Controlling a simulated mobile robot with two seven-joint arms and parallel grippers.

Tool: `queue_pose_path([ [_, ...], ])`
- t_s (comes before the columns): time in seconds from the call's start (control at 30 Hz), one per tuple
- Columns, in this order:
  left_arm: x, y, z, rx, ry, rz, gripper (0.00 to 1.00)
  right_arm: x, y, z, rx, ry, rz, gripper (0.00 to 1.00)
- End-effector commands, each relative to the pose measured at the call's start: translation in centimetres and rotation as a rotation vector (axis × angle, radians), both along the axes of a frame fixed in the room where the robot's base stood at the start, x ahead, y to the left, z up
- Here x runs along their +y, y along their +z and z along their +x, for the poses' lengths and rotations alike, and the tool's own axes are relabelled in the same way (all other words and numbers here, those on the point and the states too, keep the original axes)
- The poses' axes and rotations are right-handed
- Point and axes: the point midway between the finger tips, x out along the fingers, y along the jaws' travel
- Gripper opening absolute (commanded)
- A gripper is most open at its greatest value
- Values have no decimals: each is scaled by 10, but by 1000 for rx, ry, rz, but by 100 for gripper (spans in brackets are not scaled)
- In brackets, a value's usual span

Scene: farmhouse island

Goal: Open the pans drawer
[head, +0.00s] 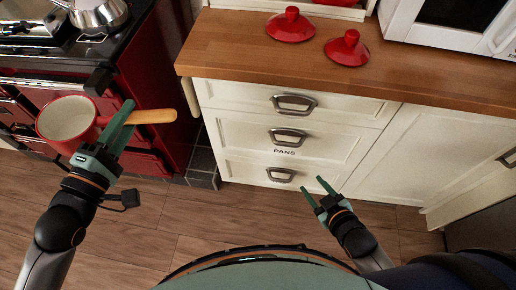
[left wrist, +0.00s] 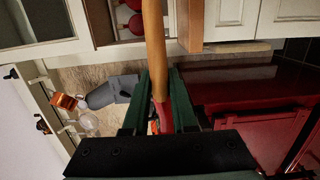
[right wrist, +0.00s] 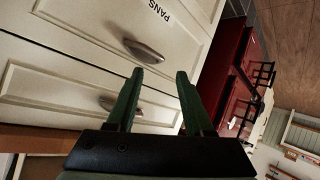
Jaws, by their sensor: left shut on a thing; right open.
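The pans drawer (head: 240,135) is the middle of three cream drawers, with a dark "PANS" label under its metal handle (head: 288,135). It looks shut, flush with its neighbours. In the right wrist view, the label and this handle (right wrist: 143,51) show beyond the fingers. My right gripper (head: 312,184) is open and empty, in front of the drawers, lower right of the pans handle in the head view and apart from it. My left gripper (head: 127,112) is shut on a red saucepan (head: 68,120), at its wooden handle (left wrist: 153,45), held up in front of the red range.
The top drawer handle (head: 293,103) and bottom drawer handle (head: 281,174) are above and below. A wooden worktop (head: 240,55) with red lids (head: 348,48) overhangs the drawers. The red range (head: 165,95) stands left. The wooden floor (head: 230,215) before the drawers is clear.

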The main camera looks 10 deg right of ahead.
Motion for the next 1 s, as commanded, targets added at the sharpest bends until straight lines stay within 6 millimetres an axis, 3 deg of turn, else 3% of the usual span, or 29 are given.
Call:
queue_pose_path([
  [0.03, -1, -19, 9, -15, 35, -10, 0, -6, -22, 15, -71, 55, -78, 52],
  [0.33, 0, -52, 48, -15, 244, -11, 0, -21, -50, 77, -467, 395, -538, 52],
  [0.6, 3, -60, 61, -9, 367, -4, 0, -23, -66, 98, -677, 607, -806, 52],
  [0.83, 4, -59, 62, -5, 392, 1, 0, -20, -67, 107, -721, 653, -860, 52],
  [1.0, 4, -62, 62, -5, 391, 2, 0, -9, -69, 127, -722, 651, -860, 52],
])
